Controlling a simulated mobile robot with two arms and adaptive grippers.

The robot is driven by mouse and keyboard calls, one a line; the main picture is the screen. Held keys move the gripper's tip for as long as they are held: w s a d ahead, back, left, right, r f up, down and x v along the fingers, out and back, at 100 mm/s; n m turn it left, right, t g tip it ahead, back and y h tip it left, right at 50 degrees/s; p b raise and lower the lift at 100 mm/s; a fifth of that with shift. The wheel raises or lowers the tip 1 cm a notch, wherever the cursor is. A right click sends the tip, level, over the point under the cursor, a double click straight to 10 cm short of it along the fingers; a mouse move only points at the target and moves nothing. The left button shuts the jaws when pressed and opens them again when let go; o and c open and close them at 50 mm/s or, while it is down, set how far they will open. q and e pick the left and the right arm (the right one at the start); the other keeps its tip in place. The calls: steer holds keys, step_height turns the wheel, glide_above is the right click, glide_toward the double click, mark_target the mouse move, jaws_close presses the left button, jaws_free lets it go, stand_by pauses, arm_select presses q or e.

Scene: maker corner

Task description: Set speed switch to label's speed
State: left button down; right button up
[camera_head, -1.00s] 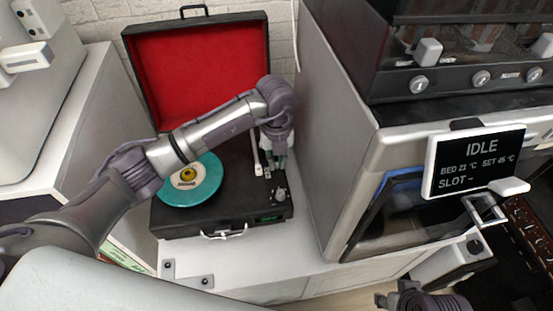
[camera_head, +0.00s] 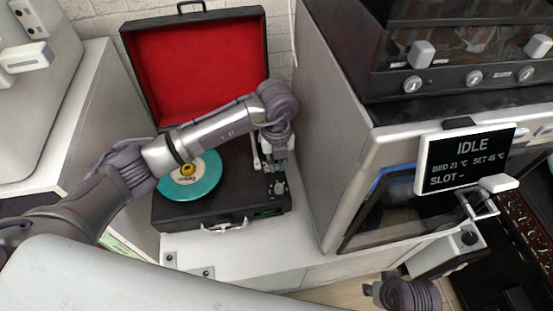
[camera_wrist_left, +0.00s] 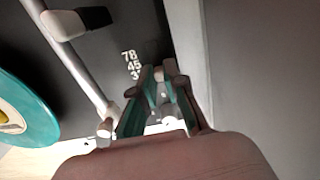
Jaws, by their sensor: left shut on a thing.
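A black suitcase record player (camera_head: 232,206) with a red-lined open lid stands on the white counter. My left gripper (camera_head: 278,160) points down at the right side of the deck, beside the tonearm (camera_head: 256,154). In the left wrist view my left gripper (camera_wrist_left: 163,103) is shut at the speed switch, by the printed 78, 45 and a partly hidden 3-something. The switch itself is mostly hidden between the fingers. My right gripper's fingertips are not in view.
A knob (camera_head: 278,188) sits on the deck in front of my left gripper. A grey-white machine cabinet (camera_head: 330,130) stands close on the right, with a screen (camera_head: 466,158) reading IDLE. Bare counter (camera_head: 240,257) lies in front of the player.

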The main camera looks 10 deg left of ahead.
mark_target(277, 166)
arm_select(q)
steer(key=c, duration=1.2)
jaws_free()
steer(key=shift+s+d, duration=0.1)
steer(key=shift+s, duration=0.1)
steer(key=shift+r, duration=0.15)
step_height(277, 166, up, 12)
